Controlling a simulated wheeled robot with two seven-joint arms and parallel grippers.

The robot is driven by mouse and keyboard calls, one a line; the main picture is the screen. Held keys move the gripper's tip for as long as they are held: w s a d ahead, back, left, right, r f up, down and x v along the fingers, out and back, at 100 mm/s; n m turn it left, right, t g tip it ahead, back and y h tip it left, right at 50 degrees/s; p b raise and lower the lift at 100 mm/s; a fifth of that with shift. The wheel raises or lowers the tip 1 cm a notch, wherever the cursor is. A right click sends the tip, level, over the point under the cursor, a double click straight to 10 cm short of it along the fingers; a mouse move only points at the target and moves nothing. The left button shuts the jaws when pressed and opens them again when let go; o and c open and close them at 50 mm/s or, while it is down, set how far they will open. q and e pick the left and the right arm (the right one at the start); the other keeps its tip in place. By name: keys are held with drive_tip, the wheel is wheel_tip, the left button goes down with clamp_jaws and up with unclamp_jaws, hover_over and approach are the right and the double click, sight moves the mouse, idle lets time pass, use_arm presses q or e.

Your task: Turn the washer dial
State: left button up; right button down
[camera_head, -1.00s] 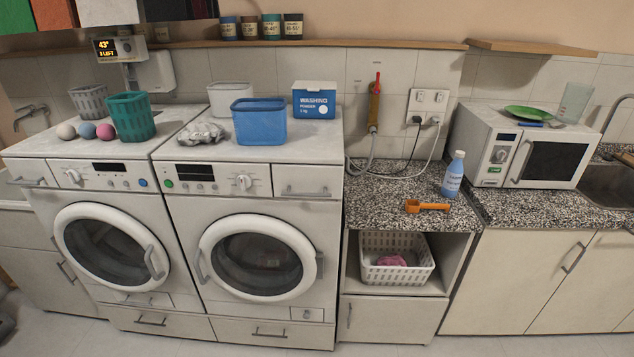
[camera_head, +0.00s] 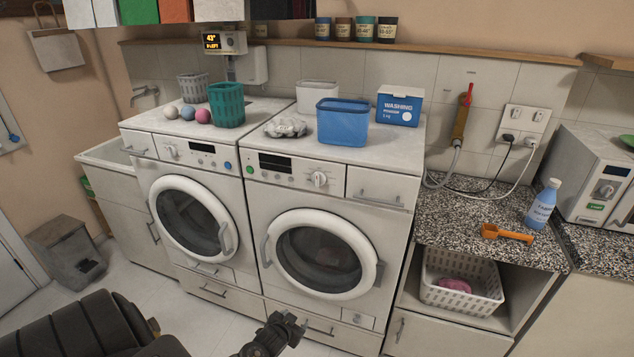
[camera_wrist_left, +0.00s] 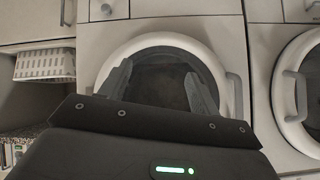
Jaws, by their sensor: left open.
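Two white front-loading machines stand side by side, the left machine (camera_head: 240,205) and the right machine (camera_head: 385,245). Each has a round white dial on its upper panel: the left dial (camera_head: 170,150) and the right dial (camera_head: 319,179). A green button (camera_head: 250,170) sits on the right panel. My left gripper (camera_head: 290,325) is low in front of the right machine, below its door and well below the dials. In the left wrist view its fingers (camera_wrist_left: 158,75) are spread and empty before a round door (camera_wrist_left: 160,50); no dial shows there. My right gripper is out of view.
A blue tub (camera_head: 343,122), a washing powder box (camera_head: 399,105) and a teal basket (camera_head: 226,104) stand on the machines. A white basket (camera_head: 462,283) sits in the shelf at right. A grey bin (camera_head: 66,248) stands on the floor at left.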

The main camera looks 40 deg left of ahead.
use_arm(q)
drive_tip(key=w+a+r+t, duration=0.1)
drive_tip(key=w+r, duration=0.2)
drive_tip(key=r, duration=0.3)
drive_tip(key=w+a+r+n+t+y, duration=0.1)
drive_tip(key=w+r, duration=0.2)
drive_tip(key=r, duration=0.4)
drive_tip(key=w+a+r+t, duration=0.2)
drive_tip(key=w+r, duration=0.1)
drive_tip(key=r, duration=0.3)
drive_tip(key=n+t+y, duration=0.1)
drive_tip(key=n+t, duration=0.1)
drive_tip(key=t, duration=0.1)
approach(317, 180)
drive_tip(key=p+x, duration=0.3)
drive_tip(key=x, duration=0.4)
drive_tip(key=shift+w+a, duration=0.1)
drive_tip(key=shift+w, duration=0.15)
drive_tip(key=shift+w+a+f, duration=0.1)
drive_tip(key=shift+w+a, duration=0.1)
drive_tip(key=shift+w, duration=0.4)
drive_tip(key=shift+c, duration=0.2)
drive_tip(key=c, duration=0.9)
